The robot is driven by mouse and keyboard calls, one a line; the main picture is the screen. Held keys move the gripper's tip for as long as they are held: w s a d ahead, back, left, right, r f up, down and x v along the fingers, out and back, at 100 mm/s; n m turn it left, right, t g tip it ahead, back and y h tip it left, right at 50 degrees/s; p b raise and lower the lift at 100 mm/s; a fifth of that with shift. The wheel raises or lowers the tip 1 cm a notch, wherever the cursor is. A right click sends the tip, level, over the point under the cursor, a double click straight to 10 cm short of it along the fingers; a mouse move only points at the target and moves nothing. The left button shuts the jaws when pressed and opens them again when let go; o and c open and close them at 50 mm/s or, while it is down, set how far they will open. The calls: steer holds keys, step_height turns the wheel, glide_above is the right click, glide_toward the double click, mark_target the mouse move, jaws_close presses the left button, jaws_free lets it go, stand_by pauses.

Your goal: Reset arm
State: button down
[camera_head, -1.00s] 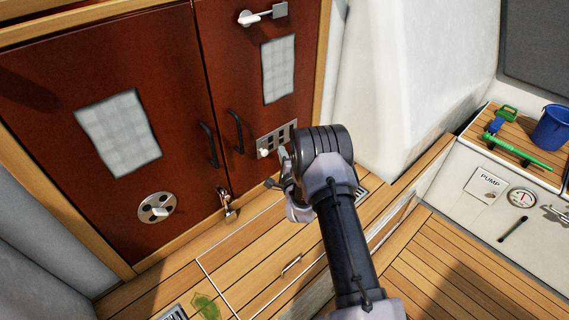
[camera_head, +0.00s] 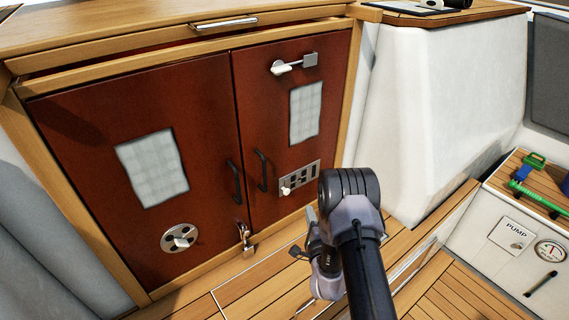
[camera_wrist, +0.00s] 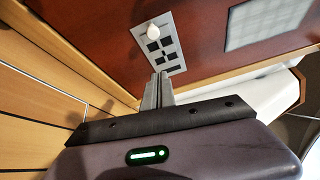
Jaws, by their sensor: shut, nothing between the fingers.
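My gripper (camera_head: 308,232) is at the end of my arm, low in front of the right red door (camera_head: 290,130). In the wrist view its fingers (camera_wrist: 157,92) are together and hold nothing. They point toward a metal switch panel (camera_wrist: 160,45) with a white knob and several dark squares. The panel also shows in the head view (camera_head: 300,179), just above and left of my wrist. Whether the fingertips touch the panel cannot be told; they look apart in the head view.
The left door (camera_head: 140,190) has a round vent (camera_head: 180,238). A padlock (camera_head: 246,238) hangs at the doors' foot. A wooden bench (camera_head: 265,280) lies below. A white moulded wall (camera_head: 440,110) stands right. A pump panel (camera_head: 512,235) and a green tool (camera_head: 538,198) are far right.

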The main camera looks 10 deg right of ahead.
steer(key=w+d+r+n+g+h, duration=0.15)
steer(key=w+r, duration=0.25)
steer(key=r, duration=0.8)
steer(key=s+a+r+n+g+y, duration=0.1)
steer(key=s+a+r+n, duration=0.1)
steer(key=r, duration=0.3)
steer(key=s+a+r+n+g, duration=0.1)
steer(key=s+r+g, duration=0.15)
steer(key=r, duration=0.25)
steer(key=s+a+r+n+g+y, duration=0.1)
steer(key=s+a+n, duration=0.3)
steer(key=s, duration=0.7)
steer(key=s+a+r+n+g+y, duration=0.2)
steer(key=s+a+r+n+g, duration=0.1)
steer(key=s, duration=0.8)
steer(key=s+a+r+n+g+y, duration=0.1)
steer(key=s+a+n, duration=0.4)
steer(key=s, duration=0.6)
step_height(320, 180, up, 2)
steer(key=shift+s+r+g+y, duration=0.1)
steer(key=shift+s+g+y, duration=0.25)
steer(key=shift+g, duration=0.35)
